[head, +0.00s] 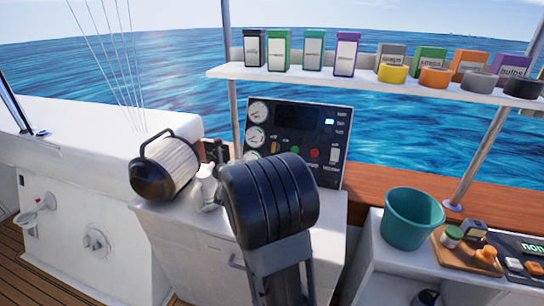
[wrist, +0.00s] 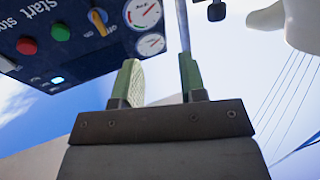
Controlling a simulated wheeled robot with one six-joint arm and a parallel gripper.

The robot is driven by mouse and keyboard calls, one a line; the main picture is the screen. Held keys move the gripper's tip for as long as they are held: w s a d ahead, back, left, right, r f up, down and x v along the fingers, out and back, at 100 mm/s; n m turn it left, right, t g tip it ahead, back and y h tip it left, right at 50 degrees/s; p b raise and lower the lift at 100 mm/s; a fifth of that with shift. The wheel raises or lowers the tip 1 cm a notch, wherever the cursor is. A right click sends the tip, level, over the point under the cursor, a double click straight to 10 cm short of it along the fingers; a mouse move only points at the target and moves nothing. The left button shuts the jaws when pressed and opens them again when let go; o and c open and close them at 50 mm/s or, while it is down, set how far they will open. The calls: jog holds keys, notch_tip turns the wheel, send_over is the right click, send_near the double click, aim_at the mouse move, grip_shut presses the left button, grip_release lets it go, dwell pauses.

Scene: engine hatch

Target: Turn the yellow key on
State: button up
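The yellow key (wrist: 97,22) is at the top left of the wrist view, between the white gauges (wrist: 144,13) and the green button (wrist: 60,32). It looks tiny in the head view, and its turned position is hard to tell. My gripper (wrist: 158,62) is open, with its two green-padded fingers apart and nothing between them. The key lies to the left of both fingers in the wrist view. My arm hides the gripper in the head view.
The red button (wrist: 27,46) is beside the green one. A shelf (head: 370,84) with boxes and tape rolls runs above the panel. A teal bucket (head: 410,218) and small items on a tray stand right.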

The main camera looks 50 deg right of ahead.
aim_at(273, 148)
jog(key=s+d+f+m+g+h+b, duration=0.1)
jog(key=s+d+f+m+g+h, duration=0.2)
jog(key=d+h, duration=0.35)
jog(key=shift+y, duration=0.75)
jog(key=x, duration=0.9)
jog(key=p+x, duration=0.1)
jog(key=x, duration=0.4)
jog(key=shift+s+d+r, duration=0.2)
jog(key=shift+d, duration=0.2)
grip_shut()
